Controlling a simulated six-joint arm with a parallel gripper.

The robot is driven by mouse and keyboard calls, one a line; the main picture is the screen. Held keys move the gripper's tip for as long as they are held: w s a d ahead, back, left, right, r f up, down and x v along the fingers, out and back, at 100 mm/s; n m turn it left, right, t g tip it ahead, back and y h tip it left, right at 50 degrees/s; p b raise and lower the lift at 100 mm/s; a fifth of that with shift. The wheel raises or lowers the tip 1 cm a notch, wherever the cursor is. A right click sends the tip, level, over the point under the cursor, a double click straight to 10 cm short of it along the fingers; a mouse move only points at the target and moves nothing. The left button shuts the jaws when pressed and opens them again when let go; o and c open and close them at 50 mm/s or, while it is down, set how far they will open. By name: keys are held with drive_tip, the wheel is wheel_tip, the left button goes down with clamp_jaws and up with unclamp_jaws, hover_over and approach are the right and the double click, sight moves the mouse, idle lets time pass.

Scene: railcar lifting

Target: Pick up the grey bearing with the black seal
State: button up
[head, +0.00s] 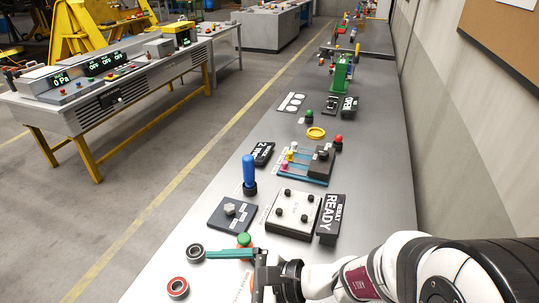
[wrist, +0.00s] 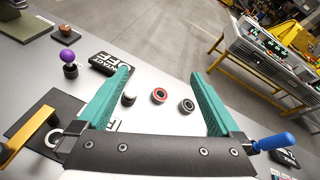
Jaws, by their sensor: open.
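The grey bearing with the black seal (head: 195,251) lies flat near the left edge of the bench in the head view. In the wrist view the same bearing (wrist: 187,106) shows between the teal fingers, nearer the right one. A second bearing with a red seal (head: 177,287) lies beside it, apart from it; it also shows in the wrist view (wrist: 159,96). My gripper (head: 208,254) is open and empty. In the head view its fingertips appear just right of the grey bearing; their height above it is hard to tell. In the wrist view my gripper (wrist: 160,74) spans both bearings.
A green button (head: 244,239) stands right behind my fingers. A blue handle (head: 249,172), a dark plate with a grey nut (head: 231,215) and a white panel with black knobs (head: 294,212) stand farther back. A small display (wrist: 113,63) lies beyond the left finger.

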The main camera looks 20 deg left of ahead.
drive_tip(key=w+a+f+m+t+y, duration=0.1)
drive_tip(key=w+a+f+m+t, duration=0.25)
drive_tip(key=f, duration=0.25)
drive_tip(key=m+t+h, duration=0.2)
drive_tip(key=m+t, duration=0.2)
drive_tip(key=m, duration=0.2)
approach(198, 254)
drive_tip(key=x, duration=1)
drive_tip(key=shift+a+f, duration=0.1)
drive_tip(key=shift+a, duration=0.1)
clamp_jaws()
